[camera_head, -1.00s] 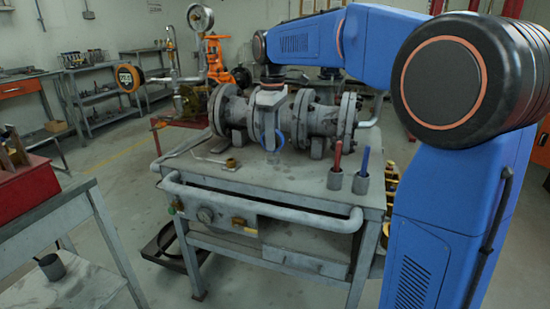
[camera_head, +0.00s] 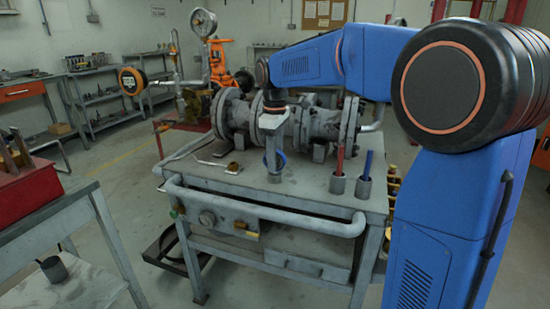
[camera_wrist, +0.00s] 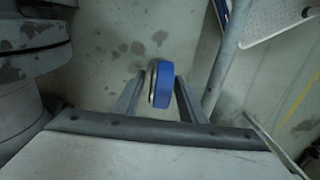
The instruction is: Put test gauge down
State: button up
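The test gauge (camera_wrist: 163,84) shows in the wrist view as a round blue body with a pale metal rim, seen edge-on between my fingers. My gripper (camera_wrist: 161,80) is shut on it. In the head view my gripper (camera_head: 274,174) points down just in front of the flanged valve assembly, low over the steel workbench (camera_head: 225,178). A bit of the blue gauge (camera_head: 282,159) shows behind the fingers; the rest is hidden. I cannot tell whether the gauge touches the bench top.
The grey valve and pipe assembly (camera_head: 318,122) stands close behind my gripper. Two cups, one with a red tool (camera_head: 340,158) and one with a blue tool (camera_head: 368,163), stand to its right. A small brass fitting (camera_head: 232,167) lies to its left. The bench's front left is clear.

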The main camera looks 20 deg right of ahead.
jog(key=shift+r, duration=0.1)
notch_tip(320, 180, up, 12)
jog(key=shift+r, duration=0.1)
jog(key=s+d+f+m+t, duration=0.1)
jog(key=s+d+f+m, duration=0.15)
jog(key=s, duration=0.65)
jog(key=s+d+f+m+t, duration=0.1)
jog(key=s+d+f+m, duration=0.2)
jog(key=s, duration=0.5)
jog(key=s+d+f+m+t, duration=0.1)
jog(key=s+f+m, duration=0.4)
jog(key=s+f, duration=1.1)
jog(key=shift+s+d+f+t, duration=0.25)
jog(key=shift+f+t, duration=0.2)
jog(key=shift+t, duration=0.45)
